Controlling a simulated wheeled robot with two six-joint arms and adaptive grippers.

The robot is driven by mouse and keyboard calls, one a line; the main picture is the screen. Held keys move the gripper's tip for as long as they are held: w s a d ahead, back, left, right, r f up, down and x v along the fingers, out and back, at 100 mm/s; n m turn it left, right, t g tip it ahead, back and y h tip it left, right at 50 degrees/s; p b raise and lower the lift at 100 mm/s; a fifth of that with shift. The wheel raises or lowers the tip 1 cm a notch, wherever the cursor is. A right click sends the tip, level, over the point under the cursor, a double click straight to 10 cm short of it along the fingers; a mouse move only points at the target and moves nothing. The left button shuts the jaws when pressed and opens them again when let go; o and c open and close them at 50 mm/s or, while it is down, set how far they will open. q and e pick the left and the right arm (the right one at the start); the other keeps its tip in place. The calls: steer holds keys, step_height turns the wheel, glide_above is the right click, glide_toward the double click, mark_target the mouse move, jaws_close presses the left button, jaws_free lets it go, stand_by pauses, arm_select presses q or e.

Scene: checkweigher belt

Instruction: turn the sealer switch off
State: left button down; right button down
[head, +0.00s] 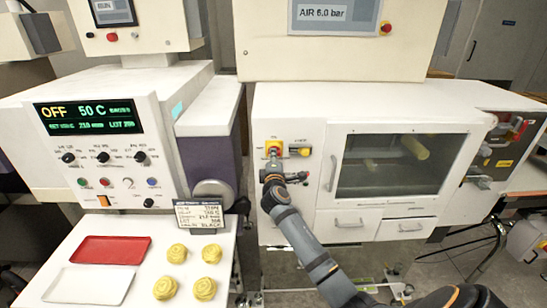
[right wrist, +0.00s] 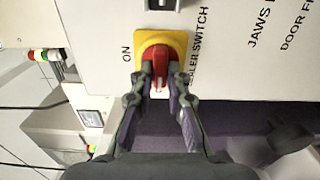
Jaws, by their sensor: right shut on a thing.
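The sealer switch (right wrist: 158,62) is a red rotary handle on a yellow plate, on the white front panel of the sealer cabinet. In the right wrist view its label and the word "ON" show beside it. It also shows in the head view (head: 273,149) at the panel's upper left. My right gripper (right wrist: 160,90) is at the switch, its two fingers closed on either side of the red handle. In the head view my right gripper (head: 273,176) reaches up to the switch from below. My left gripper is in neither view.
A second small yellow-and-dark control (head: 304,152) sits right of the switch. A windowed door (head: 400,165) with a handle is further right. A display (head: 88,117) on the left machine reads "OFF 50 C". Below it are a red tray (head: 112,250), a white tray (head: 90,285) and several yellow rolls (head: 176,253).

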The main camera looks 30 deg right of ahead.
steer(key=c, duration=1.3)
jaws_free()
steer(key=v, duration=1.2)
